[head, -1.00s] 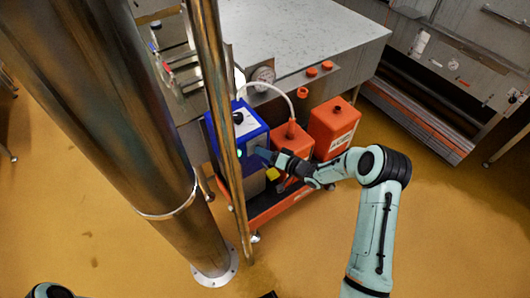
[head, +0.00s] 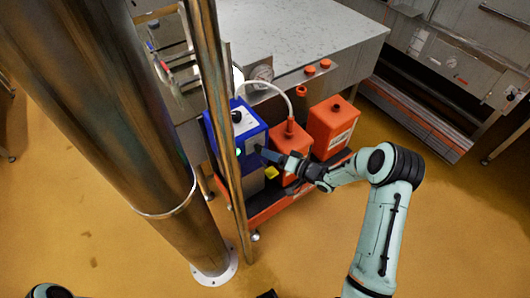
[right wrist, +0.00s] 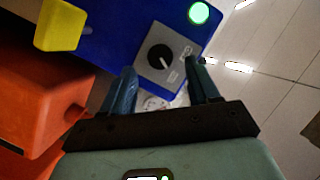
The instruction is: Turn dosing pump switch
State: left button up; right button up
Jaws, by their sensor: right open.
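The blue dosing pump (head: 222,125) stands on a low trolley beside the metal table. Its switch is a black round knob with a white pointer line (right wrist: 160,57) on a grey plate of the pump's front, seen in the right wrist view. A green lamp (right wrist: 199,13) glows near it, and it also shows in the head view (head: 239,153). My right gripper (head: 262,152) is open, its fingertips in front of the switch plate. In the right wrist view the knob lies between and beyond the two fingers (right wrist: 163,82), apparently not gripped.
Orange canisters (head: 333,122) stand right of the pump, with a pale hose rising from the nearer one. A yellow part (head: 271,172) sticks out low on the pump. A thin steel post (head: 222,140) and a thick column (head: 110,110) stand in front on the left.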

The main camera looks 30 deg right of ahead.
jog(key=v, duration=0.9)
jog(key=shift+s, duration=0.15)
jog(key=shift+r, duration=0.1)
dwell(2.5)
